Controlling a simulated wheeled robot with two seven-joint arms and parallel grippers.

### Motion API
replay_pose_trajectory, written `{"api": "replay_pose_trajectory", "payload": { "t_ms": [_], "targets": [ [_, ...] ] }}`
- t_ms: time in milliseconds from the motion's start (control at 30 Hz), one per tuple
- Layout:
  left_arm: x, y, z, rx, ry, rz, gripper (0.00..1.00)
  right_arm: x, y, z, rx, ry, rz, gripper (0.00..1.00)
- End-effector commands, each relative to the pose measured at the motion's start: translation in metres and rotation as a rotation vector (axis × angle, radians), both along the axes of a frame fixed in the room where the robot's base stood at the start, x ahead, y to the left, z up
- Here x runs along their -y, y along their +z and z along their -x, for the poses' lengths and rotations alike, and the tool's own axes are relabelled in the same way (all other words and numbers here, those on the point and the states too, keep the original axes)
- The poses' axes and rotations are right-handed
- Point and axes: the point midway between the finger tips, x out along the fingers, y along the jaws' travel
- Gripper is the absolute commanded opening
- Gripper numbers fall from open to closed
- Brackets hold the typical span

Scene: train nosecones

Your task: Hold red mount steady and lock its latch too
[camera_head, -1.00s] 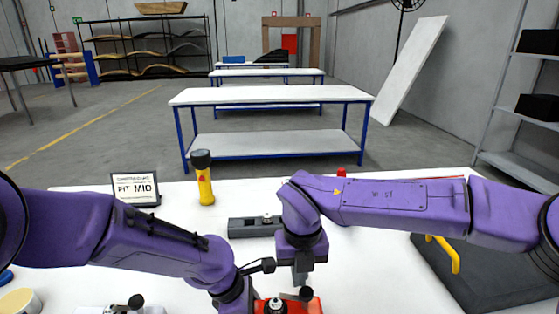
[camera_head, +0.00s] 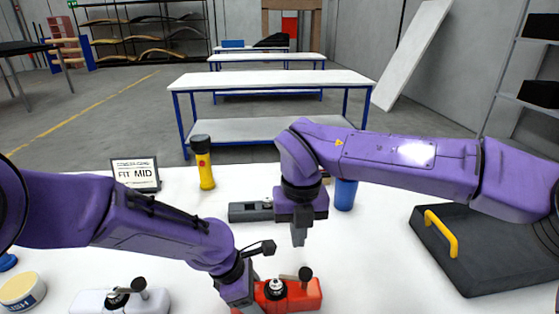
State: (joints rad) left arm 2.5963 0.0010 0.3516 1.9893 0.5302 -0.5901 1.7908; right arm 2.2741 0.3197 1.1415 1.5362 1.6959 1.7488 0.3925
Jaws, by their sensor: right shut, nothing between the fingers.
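The red mount (camera_head: 306,296) sits on the white table at the bottom middle, with a round metal-and-black fitting on top. Its latch (camera_head: 304,274), a lever with a black knob, points to the right side of the mount. My left gripper is at the left end of the red mount, low in the picture; its fingers are hidden by its own wrist and the frame edge. My right gripper (camera_head: 299,238) points down above and behind the mount, apart from it, shut and empty.
A white mount (camera_head: 90,303) with a black knob stands at the lower left, beside a round tin (camera_head: 22,290). A grey mount (camera_head: 250,212), yellow flashlight (camera_head: 204,165), FIT MID sign (camera_head: 136,174) and blue cylinder (camera_head: 345,194) stand behind. A dark case with a yellow handle (camera_head: 441,232) lies right.

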Motion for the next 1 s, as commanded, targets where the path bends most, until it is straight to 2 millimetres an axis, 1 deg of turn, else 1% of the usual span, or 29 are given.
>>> {"api": "replay_pose_trajectory", "payload": {
  "t_ms": [233, 333, 400, 467, 567, 800, 900, 1000],
  "targets": [
    [0.000, -0.001, 0.001, -0.003, -0.003, -0.001, 0.28, 0.001, 0.001, 0.000, 0.000, -0.001, 0.000, 0.00],
    [0.000, -0.001, 0.001, -0.003, -0.003, -0.002, 0.28, 0.014, 0.009, 0.000, -0.003, -0.003, 0.001, 0.00],
    [0.000, -0.001, 0.001, -0.003, -0.003, -0.002, 0.28, 0.019, 0.009, 0.001, -0.008, -0.001, 0.002, 0.00],
    [0.000, -0.001, 0.001, -0.003, -0.003, -0.002, 0.28, 0.018, 0.005, 0.001, -0.010, 0.001, 0.002, 0.00],
    [0.000, -0.001, 0.001, -0.003, -0.003, -0.002, 0.28, 0.018, -0.007, 0.001, -0.011, 0.001, 0.002, 0.00],
    [0.000, -0.001, 0.001, -0.003, -0.002, -0.002, 0.28, 0.018, -0.043, 0.001, -0.011, 0.001, 0.001, 0.00],
    [0.000, -0.001, 0.001, -0.002, -0.002, -0.001, 0.28, 0.018, -0.053, 0.001, -0.010, 0.000, 0.001, 0.00],
    [0.000, -0.001, 0.001, -0.002, -0.002, -0.001, 0.28, 0.018, -0.059, 0.001, -0.009, 0.000, 0.001, 0.00]
  ]
}}
